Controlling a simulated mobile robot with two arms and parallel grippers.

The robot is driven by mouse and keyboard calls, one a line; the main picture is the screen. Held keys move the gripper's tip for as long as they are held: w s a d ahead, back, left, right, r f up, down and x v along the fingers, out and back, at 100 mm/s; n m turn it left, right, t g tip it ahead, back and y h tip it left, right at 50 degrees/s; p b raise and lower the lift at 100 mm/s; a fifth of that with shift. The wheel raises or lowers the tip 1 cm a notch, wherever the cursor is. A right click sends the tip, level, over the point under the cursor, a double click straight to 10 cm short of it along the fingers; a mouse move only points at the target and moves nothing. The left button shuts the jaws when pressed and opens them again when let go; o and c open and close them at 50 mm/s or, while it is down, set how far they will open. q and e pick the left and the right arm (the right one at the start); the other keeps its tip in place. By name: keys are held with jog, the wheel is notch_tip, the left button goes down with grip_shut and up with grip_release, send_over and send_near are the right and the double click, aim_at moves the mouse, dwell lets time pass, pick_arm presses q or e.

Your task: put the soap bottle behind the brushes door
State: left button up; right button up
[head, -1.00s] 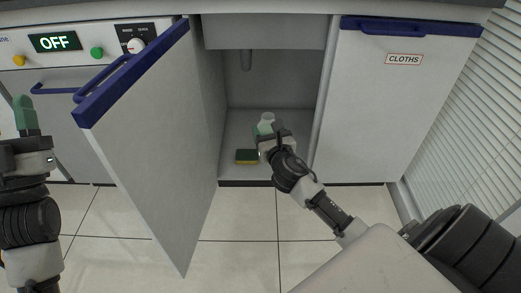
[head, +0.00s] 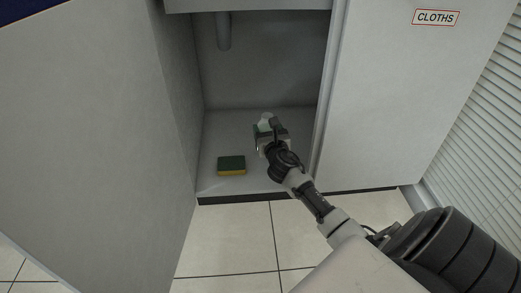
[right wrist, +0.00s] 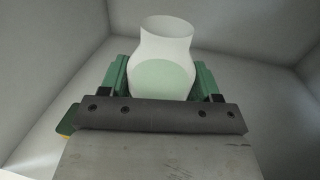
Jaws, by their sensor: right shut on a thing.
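The soap bottle (right wrist: 166,48) is white with a pale green patch, and it stands between the green fingers of my right gripper (right wrist: 162,75) in the right wrist view. In the head view my right gripper (head: 270,136) is inside the open cabinet (head: 262,70), shut on the bottle; only the bottle's pale top (head: 265,118) shows past it. I cannot tell whether the bottle touches the cabinet floor. The open door (head: 130,120) swings out to the left; its label is not in view. My left gripper is out of view.
A green and yellow sponge (head: 231,166) lies on the cabinet floor left of my right gripper. A pipe (head: 223,30) hangs at the back. The closed door labelled CLOTHS (head: 415,95) is to the right, with white blinds (head: 480,135) beyond. The tiled floor in front is clear.

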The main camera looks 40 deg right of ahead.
notch_tip(320, 180, down, 8)
jog(key=b, duration=0.5)
jog(key=shift+r+b, duration=0.15)
jog(key=shift+b, duration=0.25)
jog(key=shift+r, duration=0.15)
jog(key=o, duration=1.1)
